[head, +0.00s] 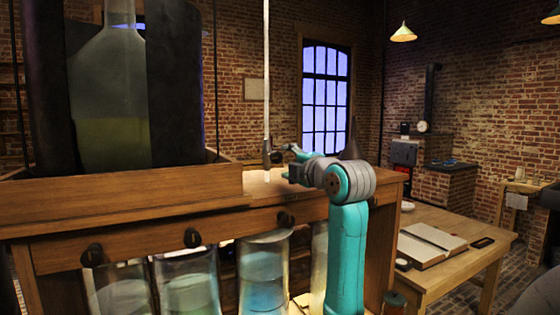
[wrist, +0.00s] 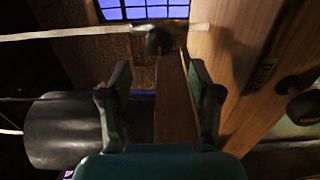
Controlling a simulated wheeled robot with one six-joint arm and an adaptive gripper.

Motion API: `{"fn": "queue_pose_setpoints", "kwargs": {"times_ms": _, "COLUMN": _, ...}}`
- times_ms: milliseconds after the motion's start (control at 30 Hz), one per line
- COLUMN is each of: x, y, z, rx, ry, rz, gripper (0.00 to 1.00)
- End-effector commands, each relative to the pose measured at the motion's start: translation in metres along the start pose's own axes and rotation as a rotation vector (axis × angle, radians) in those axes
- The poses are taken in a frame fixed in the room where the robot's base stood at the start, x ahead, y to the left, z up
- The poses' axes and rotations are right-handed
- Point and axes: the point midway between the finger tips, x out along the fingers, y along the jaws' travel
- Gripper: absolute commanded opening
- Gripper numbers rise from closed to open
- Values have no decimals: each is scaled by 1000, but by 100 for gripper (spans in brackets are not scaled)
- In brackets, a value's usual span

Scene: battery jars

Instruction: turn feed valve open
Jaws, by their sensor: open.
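My gripper (head: 280,156) is beside this fitting, at the end of my teal arm. In the wrist view my gripper (wrist: 161,90) is open, with one finger on each side of a wooden bar (wrist: 175,105), which looks like the valve's handle. The bar runs from a dark round knob (wrist: 158,40) beside the pale pipe (wrist: 95,32). Finger contact with the bar cannot be seen.
A small label plate (wrist: 262,74) is on the wood at right. The wooden bench (head: 150,222) carries dark knobs (head: 192,238) above several glass jars (head: 263,275). A large bottle (head: 110,95) stands at left. A table (head: 450,222) with an open book (head: 430,244) is at right.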

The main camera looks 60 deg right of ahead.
Motion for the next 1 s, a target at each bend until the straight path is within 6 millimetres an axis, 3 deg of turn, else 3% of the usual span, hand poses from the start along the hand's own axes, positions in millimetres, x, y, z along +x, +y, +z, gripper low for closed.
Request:
{"fn": "queue_pose_setpoints", "kwargs": {"times_ms": 100, "x": -19, "y": 0, "z": 0, "rx": -1, "ry": -2, "rz": 2, "gripper": 63}}
{"fn": "queue_pose_setpoints", "kwargs": {"times_ms": 300, "x": -36, "y": 0, "z": 0, "rx": -1, "ry": -1, "rz": 0, "gripper": 63}}
{"fn": "queue_pose_setpoints", "kwargs": {"times_ms": 1000, "x": -38, "y": 0, "z": 0, "rx": 0, "ry": 0, "rz": -1, "gripper": 63}}
